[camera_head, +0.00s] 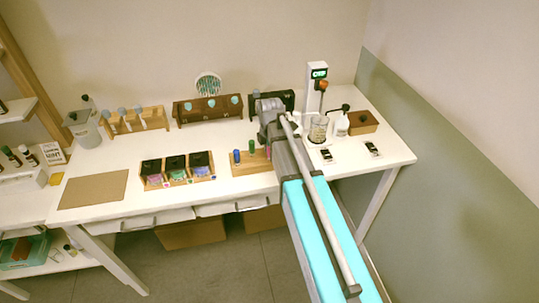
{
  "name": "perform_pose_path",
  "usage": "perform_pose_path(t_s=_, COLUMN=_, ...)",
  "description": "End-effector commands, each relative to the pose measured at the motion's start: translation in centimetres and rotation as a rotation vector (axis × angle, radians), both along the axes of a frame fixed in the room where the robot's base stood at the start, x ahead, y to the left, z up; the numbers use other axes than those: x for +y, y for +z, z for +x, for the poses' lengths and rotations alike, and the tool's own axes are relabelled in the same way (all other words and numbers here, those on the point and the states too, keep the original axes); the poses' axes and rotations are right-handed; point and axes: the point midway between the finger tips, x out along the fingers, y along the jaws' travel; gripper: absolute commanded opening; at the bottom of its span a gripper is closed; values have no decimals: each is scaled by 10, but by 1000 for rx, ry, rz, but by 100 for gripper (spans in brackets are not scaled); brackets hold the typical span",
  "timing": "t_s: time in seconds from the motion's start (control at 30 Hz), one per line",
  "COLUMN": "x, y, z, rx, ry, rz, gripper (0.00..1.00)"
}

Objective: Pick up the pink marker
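I cannot pick out a pink marker with certainty. A blue marker (237,157) and a green marker (252,147) stand upright on a small wooden board (244,169). My gripper (268,108) is over the back of the table, above and behind the board. Its fingers are too small and too covered to tell whether they are open, shut or holding anything.
A wooden tray (180,183) with three dark-topped boxes stands left of the board. Wooden racks (207,119) line the back. A dispenser (315,88), a glass beaker (318,128) and a white bottle (341,124) stand right of my arm. A brown mat (93,190) lies left.

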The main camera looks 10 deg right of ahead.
Motion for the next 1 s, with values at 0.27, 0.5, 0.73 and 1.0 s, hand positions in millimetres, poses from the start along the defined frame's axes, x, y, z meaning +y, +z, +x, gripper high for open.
perform_pose_path(t_s=0.27, x=0, y=0, z=0, rx=0, ry=0, rz=0, gripper=0)
perform_pose_path(t_s=0.5, x=0, y=0, z=0, rx=0, ry=0, rz=0, gripper=0)
perform_pose_path(t_s=0.73, x=0, y=3, z=0, rx=0, ry=-1, rz=0, gripper=0)
perform_pose_path(t_s=1.0, x=-1, y=17, z=0, rx=0, ry=-1, rz=0, gripper=0)
